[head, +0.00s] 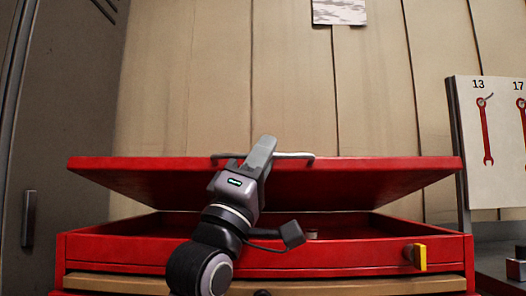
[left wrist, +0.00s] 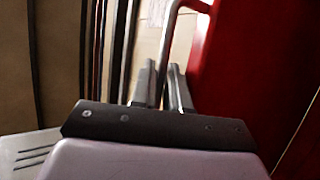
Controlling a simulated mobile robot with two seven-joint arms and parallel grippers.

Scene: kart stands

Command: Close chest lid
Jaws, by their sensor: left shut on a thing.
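The red chest lid (head: 370,180) is partly open, tilted above the red chest body (head: 110,250). A metal bar handle (head: 296,156) runs along the lid's front edge. My left gripper (head: 262,152) is shut on this handle. In the left wrist view, the handle (left wrist: 172,45) passes between the fingers of my left gripper (left wrist: 162,88), with the red lid (left wrist: 240,55) at the right. My left arm hides part of the lid and the chest's front. My right gripper is not in view.
A yellow latch (head: 418,257) sits on the chest's front right. A small round object (head: 312,233) shows inside the chest. A grey locker (head: 65,110) stands at the left, and a board with red wrenches (head: 490,140) at the right. A panelled wall is behind.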

